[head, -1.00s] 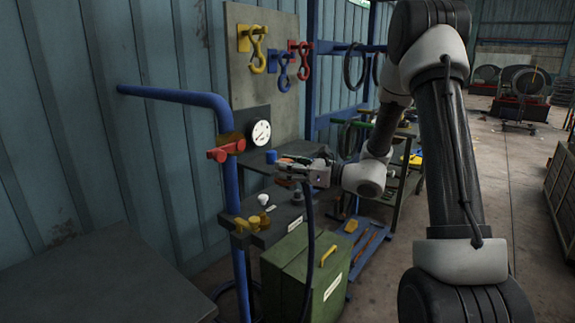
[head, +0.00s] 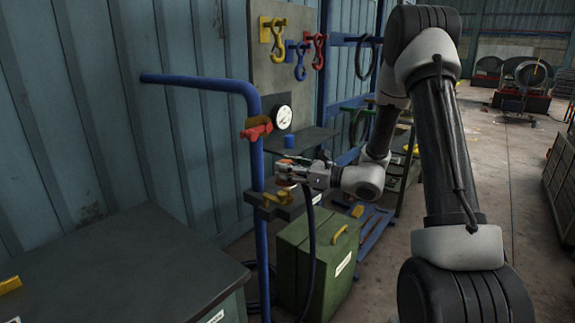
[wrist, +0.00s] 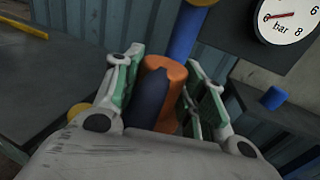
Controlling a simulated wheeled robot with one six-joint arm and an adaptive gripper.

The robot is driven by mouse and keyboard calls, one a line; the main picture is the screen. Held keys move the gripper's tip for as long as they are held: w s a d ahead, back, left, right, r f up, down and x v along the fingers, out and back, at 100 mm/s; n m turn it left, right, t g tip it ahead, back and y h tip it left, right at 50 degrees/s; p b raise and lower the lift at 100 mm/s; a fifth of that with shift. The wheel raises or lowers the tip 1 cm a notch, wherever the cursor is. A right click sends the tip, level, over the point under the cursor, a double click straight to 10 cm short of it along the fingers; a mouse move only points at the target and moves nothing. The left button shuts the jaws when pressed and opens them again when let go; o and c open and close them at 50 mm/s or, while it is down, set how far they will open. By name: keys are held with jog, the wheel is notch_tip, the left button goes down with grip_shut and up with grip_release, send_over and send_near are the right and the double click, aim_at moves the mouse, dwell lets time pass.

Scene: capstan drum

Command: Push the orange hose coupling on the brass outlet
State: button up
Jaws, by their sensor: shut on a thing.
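My gripper (head: 283,170) is shut on the orange hose coupling, close to the right of the blue standpipe (head: 257,225). In the wrist view the orange coupling (wrist: 168,80) stands between the green-lined fingers, with the dark hose (wrist: 150,100) in front of it. In the head view the hose (head: 311,240) hangs below the gripper. Brass fittings (head: 282,197) sit low on the standpipe, just below the gripper; I cannot tell which part is the outlet mouth. The coupling looks apart from them, but its contact is hard to judge.
A red valve handle (head: 257,131) and a pressure gauge (head: 284,117) are above. A dark shelf (head: 306,140) carries a blue cylinder (head: 289,141). A green box (head: 320,250) stands below, and a dark-topped bench (head: 110,270) fills the lower left.

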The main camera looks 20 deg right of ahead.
aim_at(288, 190)
jog(key=shift+f, duration=2.15)
jog(key=shift+f, duration=0.35)
jog(key=o, duration=1.3)
jog(key=shift+f, duration=0.1)
jog(key=shift+c, duration=0.2)
